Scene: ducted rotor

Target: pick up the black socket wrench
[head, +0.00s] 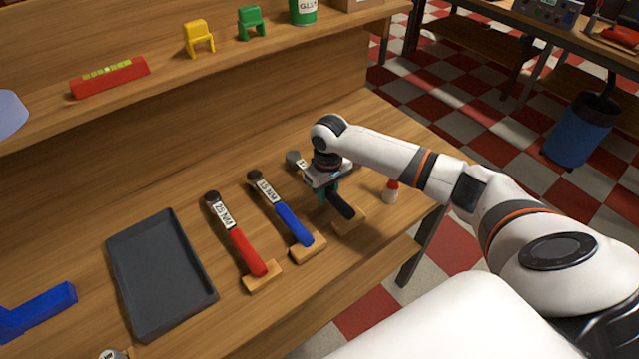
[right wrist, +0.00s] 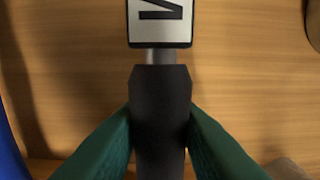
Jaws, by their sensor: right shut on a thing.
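The black socket wrench (head: 342,206) lies on the wooden workbench at the right end of a row of wrenches, its handle end by a small wooden block. In the right wrist view its black handle (right wrist: 160,115) runs up the middle, with a white label above. My right gripper (head: 327,192) is over the wrench; its green fingers (right wrist: 160,140) are shut on the handle, one on each side. The arm hides the middle of the wrench in the head view. My left gripper is not in view.
A blue wrench (head: 292,222) and a red wrench (head: 243,247) lie to the left on wooden blocks. A dark tray (head: 163,270) lies further left. A small white bottle with a red cap (head: 391,192) stands just right of my gripper. A shelf is behind.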

